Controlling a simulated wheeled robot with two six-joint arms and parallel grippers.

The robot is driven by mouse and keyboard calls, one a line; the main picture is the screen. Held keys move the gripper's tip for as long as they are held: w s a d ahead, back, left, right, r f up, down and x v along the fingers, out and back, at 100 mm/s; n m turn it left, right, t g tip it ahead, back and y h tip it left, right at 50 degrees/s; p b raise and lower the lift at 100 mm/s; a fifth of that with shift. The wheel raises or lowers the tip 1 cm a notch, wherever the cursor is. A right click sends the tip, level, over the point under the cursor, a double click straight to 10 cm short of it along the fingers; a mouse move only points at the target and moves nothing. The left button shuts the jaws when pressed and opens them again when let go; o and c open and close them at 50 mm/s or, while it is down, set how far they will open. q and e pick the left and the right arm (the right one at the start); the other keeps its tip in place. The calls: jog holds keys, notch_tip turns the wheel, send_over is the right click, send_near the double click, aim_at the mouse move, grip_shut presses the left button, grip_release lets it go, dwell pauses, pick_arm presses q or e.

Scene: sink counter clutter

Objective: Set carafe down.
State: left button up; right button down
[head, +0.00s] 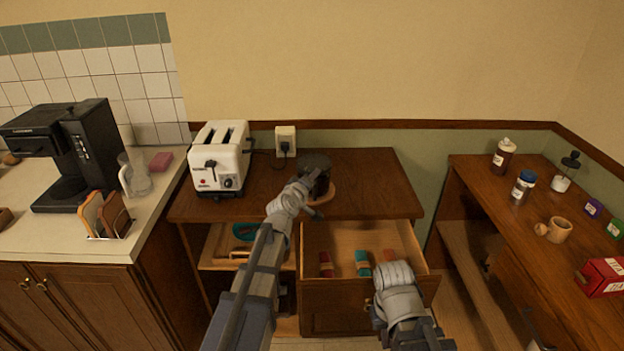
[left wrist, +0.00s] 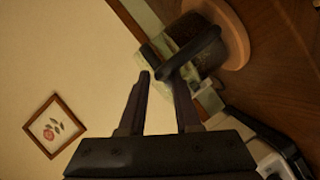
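The dark carafe (head: 314,162) stands upright on a round terracotta-coloured base (head: 327,195) on the brown wooden cabinet top. My left gripper (head: 312,187) is at its near side and hides part of it. In the left wrist view, the carafe (left wrist: 193,62) has a black handle, and the round base (left wrist: 237,42) shows under it. The two fingers of my left gripper (left wrist: 158,82) are apart. The handle's end lies close to the fingertips; whether it touches them I cannot tell. My right arm is low over the open drawer; its fingers are not visible.
A white toaster (head: 220,158) stands left of the carafe, near a wall outlet (head: 286,141). The open drawer (head: 345,238) below holds several small items. A coffee machine (head: 70,155) and a glass jug (head: 137,176) stand on the left counter. The cabinet top's right part is clear.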

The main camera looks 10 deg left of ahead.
pick_arm(q)
jog(key=shift+o, duration=1)
jog(key=p+v, duration=0.2)
jog(key=v, duration=1)
jog(key=shift+p, duration=0.4)
